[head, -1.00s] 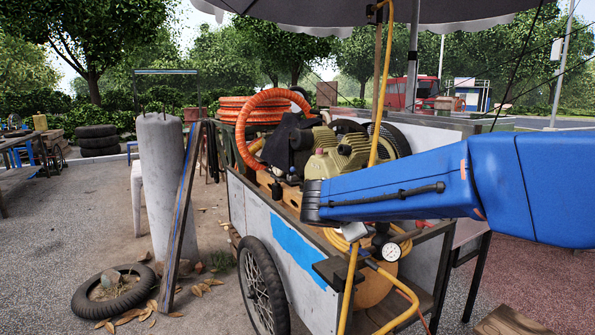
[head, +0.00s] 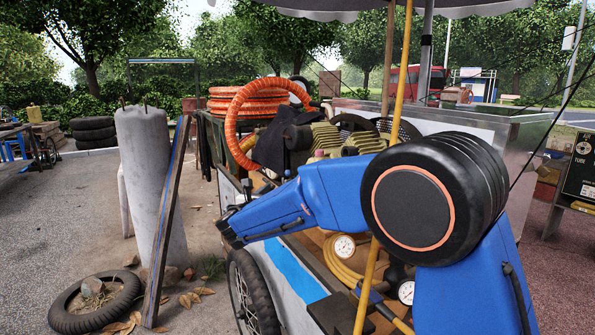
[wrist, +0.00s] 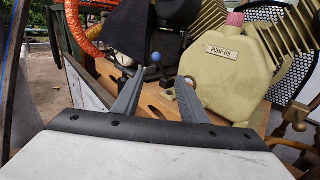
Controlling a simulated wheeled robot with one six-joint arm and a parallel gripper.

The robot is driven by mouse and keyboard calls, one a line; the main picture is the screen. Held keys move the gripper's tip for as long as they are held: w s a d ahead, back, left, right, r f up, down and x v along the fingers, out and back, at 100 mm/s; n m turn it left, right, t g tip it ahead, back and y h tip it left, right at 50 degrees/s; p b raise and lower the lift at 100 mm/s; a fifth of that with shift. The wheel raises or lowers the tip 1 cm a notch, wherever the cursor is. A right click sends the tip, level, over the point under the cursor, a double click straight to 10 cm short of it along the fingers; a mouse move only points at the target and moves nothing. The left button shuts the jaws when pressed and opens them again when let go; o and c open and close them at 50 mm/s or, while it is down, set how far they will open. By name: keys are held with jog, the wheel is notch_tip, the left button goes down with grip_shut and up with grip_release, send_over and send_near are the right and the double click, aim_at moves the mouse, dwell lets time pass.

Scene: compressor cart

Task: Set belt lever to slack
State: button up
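A small blue ball knob (wrist: 155,58) shows in the wrist view, on the wooden deck of the cart beyond my fingers; it may be the tip of the belt lever. The lever's shaft and any slack mark cannot be made out. My gripper (wrist: 161,74) is open, its two grey fingers apart with nothing between them, and the knob appears beyond the gap. In the head view my gripper (head: 230,218) is at the cart's left side, near its upper edge. My arm hides part of the deck there.
A cream pump-oil tank (wrist: 222,75) stands right of my fingers. An orange hose (head: 233,125) loops above the cart, and a dark cloth (head: 283,142) hangs by the machinery. A yellow pole (head: 398,80) rises in front. A concrete post (head: 150,180) and leaning plank stand left.

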aim_at(287, 174)
jog(key=w, duration=0.6)
jog(key=w+d, duration=0.1)
jog(key=w, duration=0.4)
jog(key=w+d, duration=0.1)
jog(key=w, duration=0.5)
jog(key=shift+w+d, duration=0.15)
jog(key=shift+w, duration=0.15)
jog(key=shift+c, duration=0.6)
grip_shut()
